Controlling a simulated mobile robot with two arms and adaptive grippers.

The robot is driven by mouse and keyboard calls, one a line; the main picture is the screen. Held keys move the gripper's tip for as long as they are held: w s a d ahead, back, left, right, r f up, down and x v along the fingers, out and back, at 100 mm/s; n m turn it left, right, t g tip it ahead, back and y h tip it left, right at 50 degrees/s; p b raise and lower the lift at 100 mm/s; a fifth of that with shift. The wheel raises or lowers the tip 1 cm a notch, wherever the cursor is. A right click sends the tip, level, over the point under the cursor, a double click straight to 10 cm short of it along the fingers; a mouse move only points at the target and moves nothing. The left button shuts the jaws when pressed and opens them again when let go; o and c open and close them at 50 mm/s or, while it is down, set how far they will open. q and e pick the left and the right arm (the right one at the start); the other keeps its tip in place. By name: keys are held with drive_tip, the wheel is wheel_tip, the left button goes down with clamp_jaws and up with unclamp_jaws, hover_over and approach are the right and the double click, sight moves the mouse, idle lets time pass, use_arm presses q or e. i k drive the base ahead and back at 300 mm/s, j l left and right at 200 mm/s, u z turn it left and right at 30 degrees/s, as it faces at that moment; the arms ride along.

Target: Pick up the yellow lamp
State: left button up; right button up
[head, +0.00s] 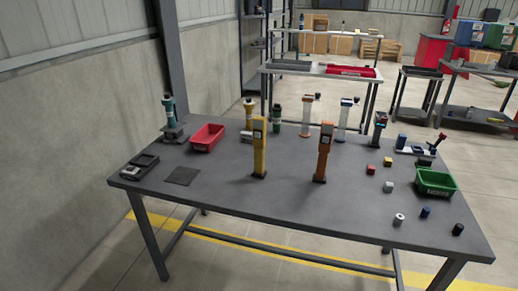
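A yellow lamp (259,152) stands upright on the grey table, left of the middle, with a dark base and a dark panel near its top. An orange lamp (323,155) of similar shape stands upright to its right, a clear gap away. Nothing touches the yellow lamp's front. A small pale object and a cylinder-topped device (249,112) show just behind it on the left. Neither of my grippers is in the head view.
The grey table (220,200) has free room in front of the lamps. A red bin (207,137) and a teal-topped device (170,118) stand at the left. A green bin (436,182) and several small blocks and cylinders are at the right. Tall devices stand behind.

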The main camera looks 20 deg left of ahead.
sight(259, 123)
drive_tip(key=i+j, duration=1)
drive_tip(key=i, duration=0.25)
drive_tip(key=j, duration=0.75)
